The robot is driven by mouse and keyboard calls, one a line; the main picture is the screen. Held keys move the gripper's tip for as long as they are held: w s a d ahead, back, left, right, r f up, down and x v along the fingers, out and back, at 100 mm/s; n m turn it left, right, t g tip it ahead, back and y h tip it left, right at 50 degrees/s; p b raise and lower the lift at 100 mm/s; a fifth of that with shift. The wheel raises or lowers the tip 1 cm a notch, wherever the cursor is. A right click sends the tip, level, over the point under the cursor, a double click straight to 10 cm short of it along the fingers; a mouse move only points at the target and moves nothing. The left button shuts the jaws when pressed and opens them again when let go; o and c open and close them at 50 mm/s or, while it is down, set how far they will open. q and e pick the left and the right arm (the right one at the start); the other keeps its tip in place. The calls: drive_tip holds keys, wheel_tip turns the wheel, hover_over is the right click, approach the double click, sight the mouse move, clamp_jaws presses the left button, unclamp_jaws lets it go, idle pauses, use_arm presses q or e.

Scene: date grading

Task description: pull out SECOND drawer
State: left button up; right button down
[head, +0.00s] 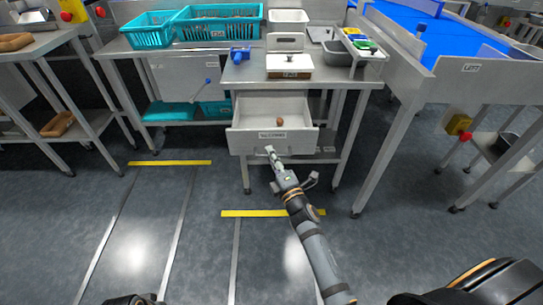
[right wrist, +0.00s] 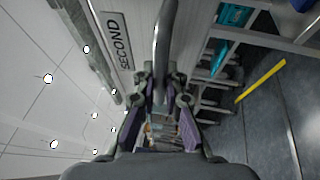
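The drawer labelled SECOND (head: 272,143) stands pulled out from the steel table, and a small brown date lies inside it. Its label plate also shows in the right wrist view (right wrist: 118,42). My right gripper (head: 270,151) is at the drawer's front, just below the label. In the right wrist view the bar handle (right wrist: 165,45) runs between the two fingers (right wrist: 160,85), which look closed around it. The finger contact is partly hidden by the bar.
On the table above are a scale (head: 289,66), a blue tool (head: 240,54) and a small rack of coloured items (head: 361,41). Teal crates (head: 218,25) stand on the bench behind left. A yellow floor strip (head: 240,213) lies before the table; the floor at left is clear.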

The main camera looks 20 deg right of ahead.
drive_tip(key=c, duration=1.7)
unclamp_jaws()
drive_tip(key=shift+s+f, duration=0.1)
drive_tip(key=shift+s, duration=0.05)
drive_tip(key=v, duration=1.1)
drive_tip(key=shift+s, duration=0.35)
